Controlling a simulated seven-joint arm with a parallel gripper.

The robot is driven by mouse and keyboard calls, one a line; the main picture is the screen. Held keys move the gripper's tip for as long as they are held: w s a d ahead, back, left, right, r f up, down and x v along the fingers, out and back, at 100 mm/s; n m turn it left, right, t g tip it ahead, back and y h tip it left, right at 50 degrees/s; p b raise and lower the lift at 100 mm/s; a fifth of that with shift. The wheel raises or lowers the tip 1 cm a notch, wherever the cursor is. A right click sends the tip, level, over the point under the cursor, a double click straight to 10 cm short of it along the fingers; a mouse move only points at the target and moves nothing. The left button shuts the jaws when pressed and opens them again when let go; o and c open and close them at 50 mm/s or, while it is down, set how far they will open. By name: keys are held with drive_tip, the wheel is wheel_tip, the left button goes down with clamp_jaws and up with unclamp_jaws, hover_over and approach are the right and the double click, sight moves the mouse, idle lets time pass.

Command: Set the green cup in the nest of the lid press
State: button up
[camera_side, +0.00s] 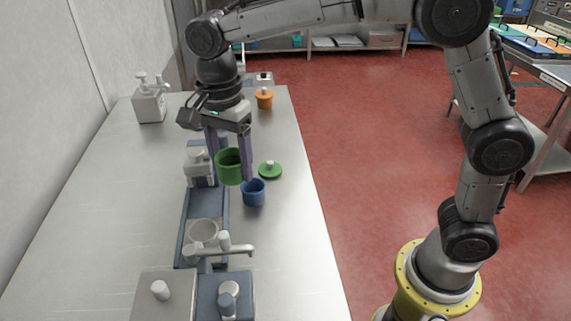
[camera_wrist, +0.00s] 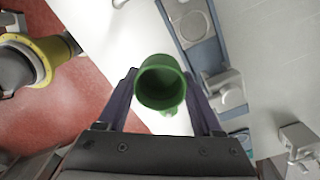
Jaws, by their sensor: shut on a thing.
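My gripper (camera_side: 228,158) is shut on the green cup (camera_side: 229,175), which hangs roughly upright between the two purple fingers above the table. In the wrist view the green cup (camera_wrist: 162,90) shows its open, empty-looking mouth between the fingers of my gripper (camera_wrist: 161,88). A long blue base (camera_side: 185,240) lies to the cup's left and front, with a grey block-shaped unit (camera_side: 200,168) at its far part and a round grey seat or bowl (camera_side: 203,233) at its near part. I cannot tell which part is the press's nest.
A blue cup (camera_side: 253,193) stands just right of and below the held cup. A green lid (camera_side: 270,170) lies beside it. A grey tap-like arm (camera_side: 228,249) crosses the base's near end.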

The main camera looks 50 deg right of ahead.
drive_tip(key=w+a+f, duration=0.3)
drive_tip(key=w, duration=0.1)
approach(203, 232)
drive_tip(key=shift+n, duration=0.3)
drive_tip(key=shift+f, duration=2.5)
drive_tip(key=shift+f, duration=0.75)
drive_tip(key=o, duration=1.3)
drive_tip(key=shift+o, duration=0.2)
wheel_tip(203, 232, up, 7)
